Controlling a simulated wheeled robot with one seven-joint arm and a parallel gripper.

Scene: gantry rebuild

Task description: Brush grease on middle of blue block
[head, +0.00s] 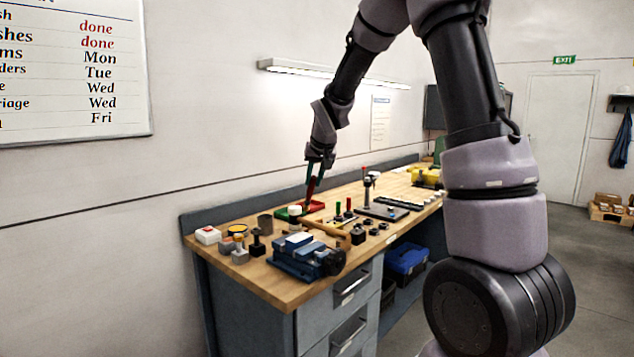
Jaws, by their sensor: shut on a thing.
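My gripper (316,170) is above the back of the workbench, pointing down. It is shut on a slim dark-red handled tool (311,187), which looks like the brush. The tool's lower end is close to a red and green tray (314,206); I cannot tell whether it touches. A blue block (297,240) shows at the top of a blue vise (296,262) at the bench's near edge, in front of my gripper and lower in the picture. The block's middle is small in view, and any grease on it cannot be made out.
A wooden-handled hammer (325,229) lies between tray and vise. A white box (208,235), small tins and dark stamp-like pieces stand at left. Bare wood shows at the bench's front left.

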